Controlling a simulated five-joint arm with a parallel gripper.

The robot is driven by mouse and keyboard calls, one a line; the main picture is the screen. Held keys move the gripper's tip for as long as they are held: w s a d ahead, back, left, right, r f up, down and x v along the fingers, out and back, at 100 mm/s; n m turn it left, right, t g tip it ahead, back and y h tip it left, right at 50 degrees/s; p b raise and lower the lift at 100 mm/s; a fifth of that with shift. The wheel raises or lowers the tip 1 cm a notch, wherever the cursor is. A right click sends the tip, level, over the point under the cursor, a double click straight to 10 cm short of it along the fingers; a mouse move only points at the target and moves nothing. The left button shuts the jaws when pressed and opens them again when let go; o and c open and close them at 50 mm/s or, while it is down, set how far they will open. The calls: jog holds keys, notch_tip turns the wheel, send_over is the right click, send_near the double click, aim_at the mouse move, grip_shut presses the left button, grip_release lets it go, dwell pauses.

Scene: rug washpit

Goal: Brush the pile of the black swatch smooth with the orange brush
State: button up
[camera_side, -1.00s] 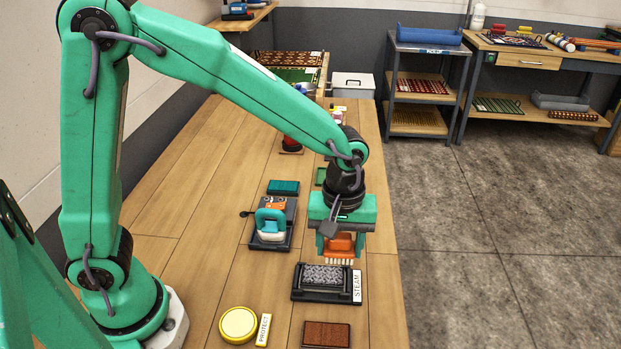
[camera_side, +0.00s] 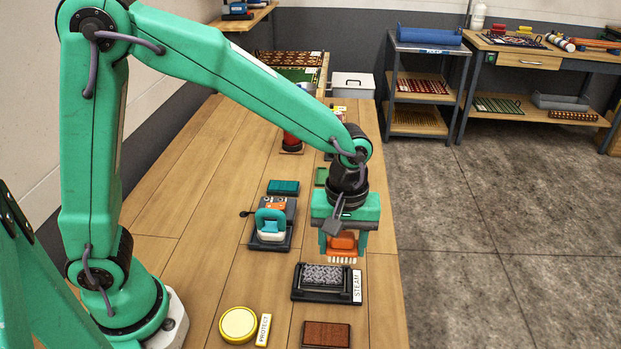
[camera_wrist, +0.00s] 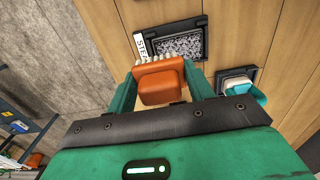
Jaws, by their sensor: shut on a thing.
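My gripper (camera_side: 342,241) is shut on the orange brush (camera_side: 343,241), which has pale bristles pointing down. The brush also shows between the fingers in the wrist view (camera_wrist: 160,80). The black swatch (camera_side: 323,274), with a mottled grey-and-black pile, lies in a dark tray (camera_side: 318,297) with a white STEAM label (camera_side: 357,286) at its right. The swatch shows at the top of the wrist view (camera_wrist: 180,46). The brush is above and just behind the swatch's far right edge in the side view. The bristles look clear of the pile.
A teal-handled tool (camera_side: 271,225) sits on a dark stand to the left. A brown block (camera_side: 326,334), a yellow round tin (camera_side: 239,324) and a PROTECT label (camera_side: 263,330) lie in front. A teal block (camera_side: 283,187) is further back. The table's right edge is close to the tray.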

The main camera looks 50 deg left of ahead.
aim_at(342, 276)
jog(key=shift+w+r, duration=0.3)
jog(key=shift+w, duration=0.5)
jog(key=shift+f, duration=0.1)
jog(key=shift+f, duration=3.65)
jog(key=shift+s+a+f, duration=0.15)
jog(key=shift+a+f, duration=0.05)
jog(key=shift+f, duration=0.05)
jog(key=shift+s+a, duration=2.95)
jog(key=shift+s, duration=0.05)
jog(key=shift+c, duration=0.3)
jog(key=shift+w+d+f, duration=0.1)
jog(key=shift+w+d, duration=2.8)
jog(key=shift+w, duration=0.05)
jog(key=shift+w+d+r, duration=0.15)
jog(key=shift+r, duration=0.5)
jog(key=shift+w+d+r, duration=0.1)
jog(key=shift+r, duration=3.35)
